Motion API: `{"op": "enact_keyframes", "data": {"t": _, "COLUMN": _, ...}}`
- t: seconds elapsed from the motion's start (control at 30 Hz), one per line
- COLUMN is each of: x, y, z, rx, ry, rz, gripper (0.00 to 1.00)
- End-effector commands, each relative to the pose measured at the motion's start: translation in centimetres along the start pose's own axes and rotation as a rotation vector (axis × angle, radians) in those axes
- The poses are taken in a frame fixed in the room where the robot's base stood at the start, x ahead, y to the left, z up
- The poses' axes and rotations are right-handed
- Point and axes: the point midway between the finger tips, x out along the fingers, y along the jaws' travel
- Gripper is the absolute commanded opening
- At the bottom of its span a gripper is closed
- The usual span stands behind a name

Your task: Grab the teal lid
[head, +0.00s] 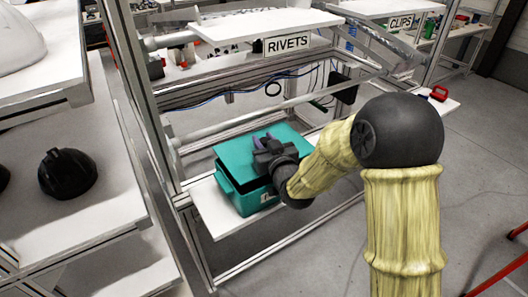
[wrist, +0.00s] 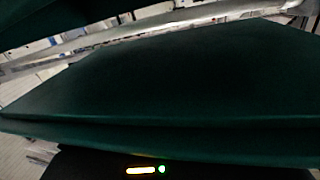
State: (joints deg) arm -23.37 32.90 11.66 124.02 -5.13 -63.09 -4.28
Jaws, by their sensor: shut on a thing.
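The teal lid (head: 232,147) is over the teal box (head: 243,200) on the low white shelf in the head view. A dark gap shows between the lid and the box's near side. My gripper (head: 264,142) is at the lid's top, shut on the lid. The exact contact is partly hidden by my gripper's own body. In the wrist view, a broad dark teal surface (wrist: 170,80), which looks like the lid, fills most of the picture. My fingertips cannot be made out clearly there.
The white shelf (head: 214,216) holding the box is in a metal frame. A higher shelf labelled RIVETS (head: 287,44) is above and behind it. A black helmet shell (head: 68,176) sits on a white shelf at left. Open grey floor (head: 480,150) is at right.

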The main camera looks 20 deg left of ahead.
Motion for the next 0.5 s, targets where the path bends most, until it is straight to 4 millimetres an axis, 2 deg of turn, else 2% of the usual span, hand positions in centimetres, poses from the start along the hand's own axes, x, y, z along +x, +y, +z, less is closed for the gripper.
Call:
{"op": "enact_keyframes", "data": {"t": 0.1, "x": -0.1, "y": 0.0, "z": -2.4, "rx": 0.0, "ry": 0.007, "rz": 0.0, "gripper": 0.04}}
{"op": "enact_keyframes", "data": {"t": 0.23, "x": -0.2, "y": -0.1, "z": -4.4, "rx": 0.0, "ry": 0.006, "rz": -0.002, "gripper": 0.04}}
{"op": "enact_keyframes", "data": {"t": 0.33, "x": -0.3, "y": -0.1, "z": -5.3, "rx": 0.0, "ry": 0.003, "rz": -0.002, "gripper": 0.04}}
{"op": "enact_keyframes", "data": {"t": 0.5, "x": -0.3, "y": -0.1, "z": -5.8, "rx": 0.001, "ry": 0.001, "rz": -0.002, "gripper": 0.04}}
